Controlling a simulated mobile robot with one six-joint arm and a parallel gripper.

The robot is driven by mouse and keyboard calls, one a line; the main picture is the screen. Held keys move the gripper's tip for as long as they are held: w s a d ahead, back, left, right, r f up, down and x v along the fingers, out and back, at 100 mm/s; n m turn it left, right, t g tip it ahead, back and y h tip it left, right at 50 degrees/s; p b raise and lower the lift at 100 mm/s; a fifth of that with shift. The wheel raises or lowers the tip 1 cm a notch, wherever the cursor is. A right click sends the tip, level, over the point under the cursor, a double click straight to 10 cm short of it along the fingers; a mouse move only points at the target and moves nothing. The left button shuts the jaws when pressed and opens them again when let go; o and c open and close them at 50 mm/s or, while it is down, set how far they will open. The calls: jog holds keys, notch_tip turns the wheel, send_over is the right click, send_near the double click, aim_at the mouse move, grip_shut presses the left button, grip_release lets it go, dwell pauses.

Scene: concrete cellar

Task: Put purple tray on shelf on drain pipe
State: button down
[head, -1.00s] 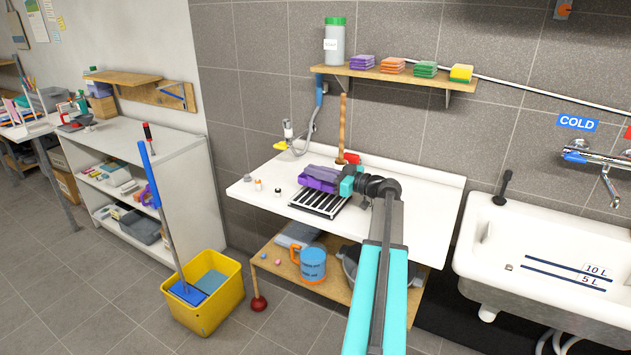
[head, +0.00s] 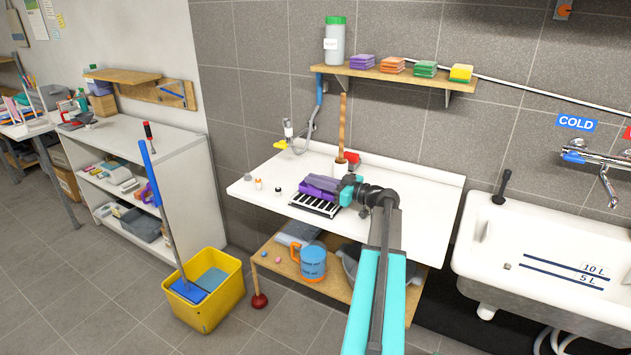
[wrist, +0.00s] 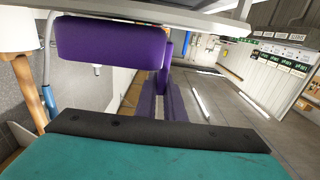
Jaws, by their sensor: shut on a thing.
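The purple tray (head: 320,187) is at the white worktop, over the back part of a black-and-white slatted rack (head: 315,206). Whether it touches the rack is hard to tell. My gripper (head: 348,189) is shut on the tray's right end. In the wrist view the purple tray (wrist: 110,40) shows close up, beyond a teal finger with a dark pad. A wooden wall shelf (head: 400,77) hangs above the worktop. A lower wooden shelf (head: 335,286) is under it. White pipes (head: 548,343) show below the sink; I cannot tell which is the drain pipe.
The wall shelf holds a grey bottle (head: 335,42) and several coloured sponges or pads. A wooden handle (head: 342,122) stands upright behind the tray beside a red item (head: 353,158). Small bottles (head: 258,184) stand left. The worktop's right part is clear. A yellow bucket (head: 205,310) stands on the floor.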

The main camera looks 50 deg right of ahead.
jog(key=shift+f, duration=0.15)
jog(key=c, duration=1.8)
grip_release()
jog(key=shift+c, duration=0.2)
jog(key=shift+r, duration=0.2)
jog(key=b+v, duration=0.3)
jog(key=v, duration=0.9)
